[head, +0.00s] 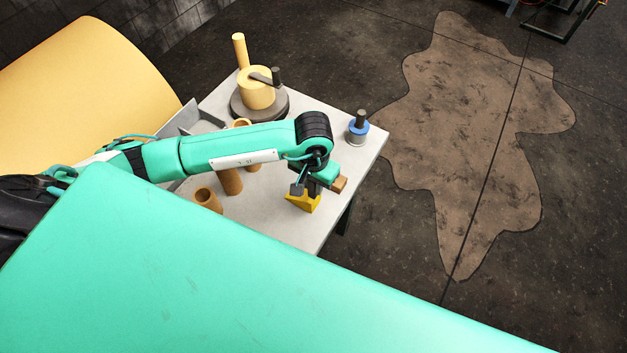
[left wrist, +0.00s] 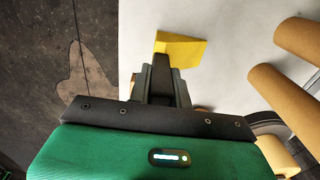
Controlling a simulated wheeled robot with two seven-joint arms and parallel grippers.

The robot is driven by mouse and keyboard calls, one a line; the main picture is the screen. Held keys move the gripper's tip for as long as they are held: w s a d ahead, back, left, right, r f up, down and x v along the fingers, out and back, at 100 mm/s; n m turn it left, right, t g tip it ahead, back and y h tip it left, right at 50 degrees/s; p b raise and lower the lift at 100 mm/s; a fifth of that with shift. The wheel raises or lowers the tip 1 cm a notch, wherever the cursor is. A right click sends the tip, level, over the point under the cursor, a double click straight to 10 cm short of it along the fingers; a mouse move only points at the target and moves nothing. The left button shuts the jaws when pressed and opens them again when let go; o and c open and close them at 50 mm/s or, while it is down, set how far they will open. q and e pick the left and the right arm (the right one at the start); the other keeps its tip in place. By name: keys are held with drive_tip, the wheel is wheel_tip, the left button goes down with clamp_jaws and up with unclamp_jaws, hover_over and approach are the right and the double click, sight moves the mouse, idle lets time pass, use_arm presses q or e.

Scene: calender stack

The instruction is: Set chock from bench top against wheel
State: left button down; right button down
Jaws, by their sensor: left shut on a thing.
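The yellow wedge-shaped chock (head: 301,203) is at the front right part of the pale bench top (head: 283,226). My left gripper (head: 313,189) is over it and shut on it, pointing down. In the left wrist view the chock (left wrist: 183,50) shows at the tips of the left gripper (left wrist: 163,62), with the pale bench surface behind it. I cannot tell whether the chock touches the bench or is just above it. I cannot make out a wheel for certain in either view. My right gripper is not in view.
Several brown tubes (head: 207,198) stand on the bench left of the gripper. A yellow roll on a dark round base (head: 258,104) is at the back. A blue-banded item (head: 358,128) is near the right edge. A brown block (head: 339,184) is beside the gripper. A large yellow cylinder (head: 95,80) is left.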

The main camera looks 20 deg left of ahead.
use_arm(q)
drive_tip(key=shift+f, duration=0.15)
drive_tip(key=c, duration=1.3)
unclamp_jaws()
